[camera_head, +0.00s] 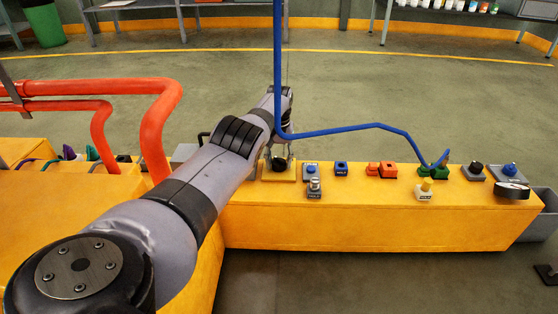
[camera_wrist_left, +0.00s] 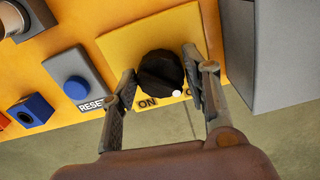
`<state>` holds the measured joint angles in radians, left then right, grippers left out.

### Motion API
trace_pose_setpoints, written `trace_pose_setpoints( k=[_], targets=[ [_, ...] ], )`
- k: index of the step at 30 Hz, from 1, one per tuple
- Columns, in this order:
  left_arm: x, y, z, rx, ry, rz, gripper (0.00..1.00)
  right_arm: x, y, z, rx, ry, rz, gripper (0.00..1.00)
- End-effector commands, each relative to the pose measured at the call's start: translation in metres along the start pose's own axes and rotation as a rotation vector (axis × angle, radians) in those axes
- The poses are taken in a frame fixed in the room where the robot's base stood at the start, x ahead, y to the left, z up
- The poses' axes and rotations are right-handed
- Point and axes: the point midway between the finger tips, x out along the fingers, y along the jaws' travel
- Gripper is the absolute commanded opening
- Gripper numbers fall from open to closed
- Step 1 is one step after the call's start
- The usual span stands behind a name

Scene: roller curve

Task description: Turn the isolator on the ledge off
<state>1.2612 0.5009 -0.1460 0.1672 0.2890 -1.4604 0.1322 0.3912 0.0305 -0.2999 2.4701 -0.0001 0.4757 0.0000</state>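The isolator is a round black knob (camera_wrist_left: 161,74) on a yellow plate (camera_wrist_left: 120,46), which also shows on the yellow ledge in the head view (camera_head: 266,176). A white dot on the knob's rim faces between the "ON" label and a second label starting with "O", closer to the second. That label is partly hidden by a finger. My left gripper (camera_wrist_left: 160,66) has its fingers on either side of the knob. The right-hand finger is at the knob's edge, and a narrow gap shows at the left-hand finger. My right gripper is in neither view.
A blue RESET button (camera_wrist_left: 76,88) sits beside the plate. Along the ledge (camera_head: 370,225) stand a blue block (camera_head: 341,168), red blocks (camera_head: 388,170), green blocks (camera_head: 440,173) and a gauge (camera_head: 512,190). A blue cable (camera_head: 350,129) runs above. Red pipes (camera_head: 155,125) rise at left.

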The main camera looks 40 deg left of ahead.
Motion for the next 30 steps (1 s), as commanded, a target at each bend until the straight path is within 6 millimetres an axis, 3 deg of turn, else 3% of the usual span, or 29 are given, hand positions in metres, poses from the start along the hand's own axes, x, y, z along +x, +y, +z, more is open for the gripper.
trace_pose_setpoints(
  k=[6, 20, 27, 30],
  targets=[
    [0.000, 0.000, 0.000, 0.001, 0.000, 0.000, 0.60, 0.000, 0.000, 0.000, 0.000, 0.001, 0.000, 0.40],
    [-0.006, 0.000, -0.001, 0.002, 0.001, 0.000, 0.60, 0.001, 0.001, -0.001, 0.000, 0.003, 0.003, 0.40],
    [-0.031, 0.000, -0.001, 0.003, 0.004, 0.000, 0.60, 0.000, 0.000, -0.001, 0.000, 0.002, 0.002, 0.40],
    [-0.057, 0.000, -0.002, 0.002, 0.006, 0.002, 0.60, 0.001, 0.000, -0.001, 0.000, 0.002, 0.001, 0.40]
  ],
)
